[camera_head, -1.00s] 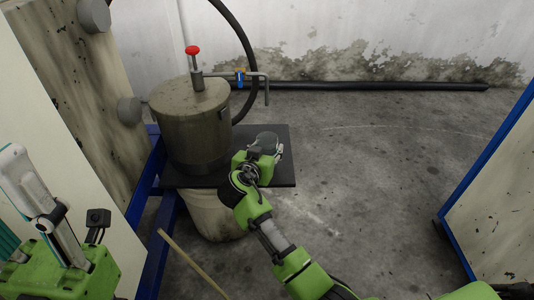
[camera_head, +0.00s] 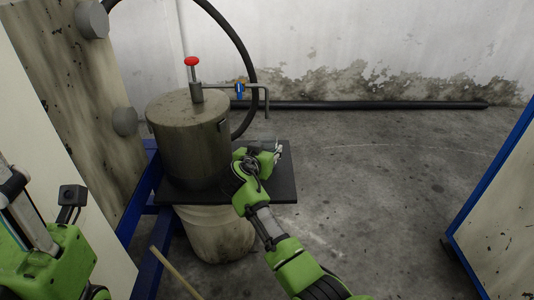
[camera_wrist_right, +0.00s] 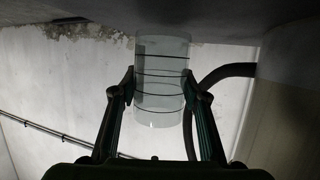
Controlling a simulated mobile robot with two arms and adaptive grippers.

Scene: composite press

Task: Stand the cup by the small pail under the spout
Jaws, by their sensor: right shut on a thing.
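My right gripper (camera_head: 268,152) is just right of the metal tank (camera_head: 187,138), over the black shelf (camera_head: 285,188). In the right wrist view, its two fingers (camera_wrist_right: 159,88) are shut on a clear cup (camera_wrist_right: 162,62) with dark rings, one finger on each side. In the head view I cannot make out the cup clearly. The spout (camera_head: 267,108) is a thin pipe with a blue valve handle, bent down at its end, above the gripper in the picture. A whitish pail (camera_head: 220,238) stands below the shelf. My left arm shows at the left edge, its fingers out of view.
The shelf sits on a blue frame (camera_head: 150,205). A red knob (camera_head: 192,62) tops the tank. A black hose (camera_head: 252,60) curves behind it. A wooden stick (camera_head: 175,272) leans in front. The floor (camera_head: 380,200) at right is clear up to a blue-edged panel (camera_head: 500,210).

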